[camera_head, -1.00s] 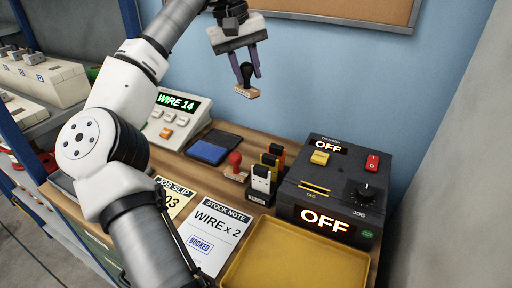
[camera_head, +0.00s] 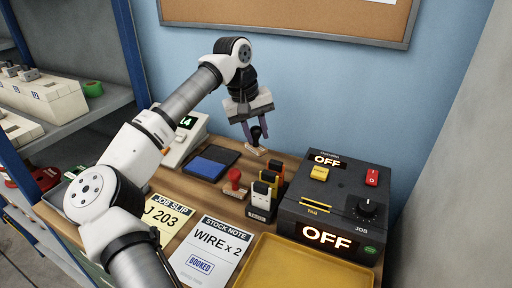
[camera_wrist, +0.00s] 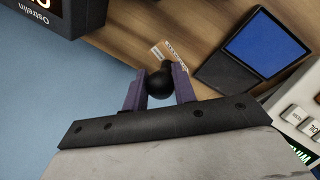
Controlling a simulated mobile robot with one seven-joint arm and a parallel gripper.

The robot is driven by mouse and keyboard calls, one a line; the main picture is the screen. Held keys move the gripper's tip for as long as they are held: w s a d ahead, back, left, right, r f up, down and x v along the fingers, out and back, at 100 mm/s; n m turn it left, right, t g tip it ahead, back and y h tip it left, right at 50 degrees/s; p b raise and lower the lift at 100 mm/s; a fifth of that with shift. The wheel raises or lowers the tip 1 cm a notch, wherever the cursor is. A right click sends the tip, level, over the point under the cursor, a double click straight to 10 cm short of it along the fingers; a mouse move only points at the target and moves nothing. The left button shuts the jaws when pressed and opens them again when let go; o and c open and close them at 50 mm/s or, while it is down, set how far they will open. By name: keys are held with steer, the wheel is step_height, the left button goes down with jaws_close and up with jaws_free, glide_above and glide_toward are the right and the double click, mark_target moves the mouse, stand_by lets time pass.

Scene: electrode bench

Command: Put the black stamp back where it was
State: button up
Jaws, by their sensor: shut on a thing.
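My gripper (camera_head: 257,133) is shut on the black stamp (camera_head: 256,134). The stamp hangs upright between the two purple fingers, with its wooden base low over the back of the bench, behind the red stamp. I cannot tell whether the base touches the bench. In the wrist view the stamp's round black knob (camera_wrist: 160,84) sits between the fingers. A red-handled stamp (camera_head: 234,180) stands in front of it on the bench.
An open blue ink pad (camera_head: 207,167) lies left of the stamps. A rack of black, yellow and white tags (camera_head: 262,193) and a dark control box (camera_head: 335,205) stand to the right. A yellow tray (camera_head: 300,265), a stock note (camera_head: 211,250) and a job slip (camera_head: 163,218) lie in front.

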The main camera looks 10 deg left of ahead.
mark_target(256, 146)
steer(key=shift+s+a+p+x, duration=0.1)
steer(key=shift+a+x, duration=0.05)
steer(key=shift+x, duration=0.7)
steer(key=shift+s+a+p+x, duration=0.1)
steer(key=shift+a+x, duration=0.1)
steer(key=shift+x, duration=0.6)
steer(key=shift+s+a+p+x, duration=0.1)
steer(key=shift+a+x, duration=0.05)
steer(key=shift+x, duration=0.7)
steer(key=shift+f, duration=0.15)
steer(key=shift+f, duration=0.15)
steer(key=o, duration=0.8)
steer(key=b+v, duration=0.1)
steer(key=v, duration=1.1)
steer(key=shift+r, duration=0.2)
steer(key=shift+s+f, duration=0.1)
